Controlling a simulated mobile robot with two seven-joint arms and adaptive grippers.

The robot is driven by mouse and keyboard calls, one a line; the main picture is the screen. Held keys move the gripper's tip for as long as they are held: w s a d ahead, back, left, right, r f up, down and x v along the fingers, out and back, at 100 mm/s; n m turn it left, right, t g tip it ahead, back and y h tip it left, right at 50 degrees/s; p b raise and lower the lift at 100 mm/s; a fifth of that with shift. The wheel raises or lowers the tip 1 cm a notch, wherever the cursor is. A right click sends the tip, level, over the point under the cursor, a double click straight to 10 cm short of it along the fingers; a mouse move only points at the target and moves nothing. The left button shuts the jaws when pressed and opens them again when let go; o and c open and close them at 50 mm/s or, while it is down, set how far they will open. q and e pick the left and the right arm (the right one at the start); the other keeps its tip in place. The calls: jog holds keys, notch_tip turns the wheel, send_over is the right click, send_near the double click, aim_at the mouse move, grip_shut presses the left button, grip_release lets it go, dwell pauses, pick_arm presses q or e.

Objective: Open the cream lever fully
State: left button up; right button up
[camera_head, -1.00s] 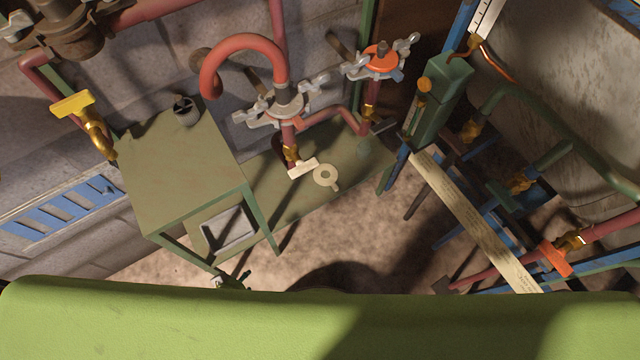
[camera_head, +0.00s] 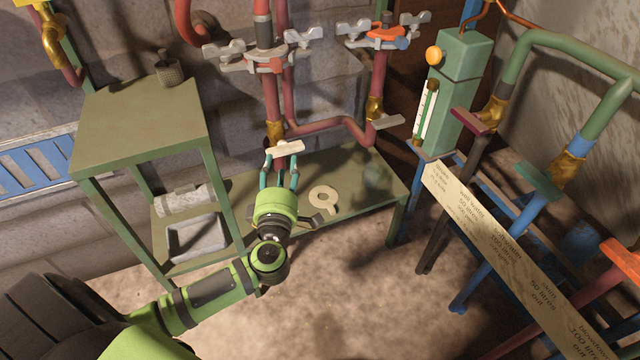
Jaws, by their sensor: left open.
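The cream lever (camera_head: 286,148) sits on a brass valve (camera_head: 274,133) at the lower end of a red pipe, above the low green bench. It lies roughly crosswise to the pipe in the picture. My left gripper (camera_head: 281,165) reaches up from below, with its teal fingers apart on either side of the lever's near side. Whether the fingers touch the lever cannot be told. My right gripper is not in view.
A taller green table (camera_head: 140,120) with a grey tray (camera_head: 196,238) below stands left. Pipes with other levers and a lettered board (camera_head: 480,225) crowd the right. The floor in front is clear.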

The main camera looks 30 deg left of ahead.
aim_at(285, 152)
pick_arm(q)
jog(key=shift+n+g, duration=0.4)
jog(key=shift+n, duration=0.2)
jog(key=shift+f+b+x, duration=0.15)
jog(key=shift+b+x, duration=0.35)
jog(key=shift+x, duration=1.15)
jog(key=shift+f+b+x, duration=0.2)
jog(key=shift+b+x, duration=0.25)
jog(key=shift+x, duration=1.2)
jog(key=shift+d, duration=0.15)
grip_shut()
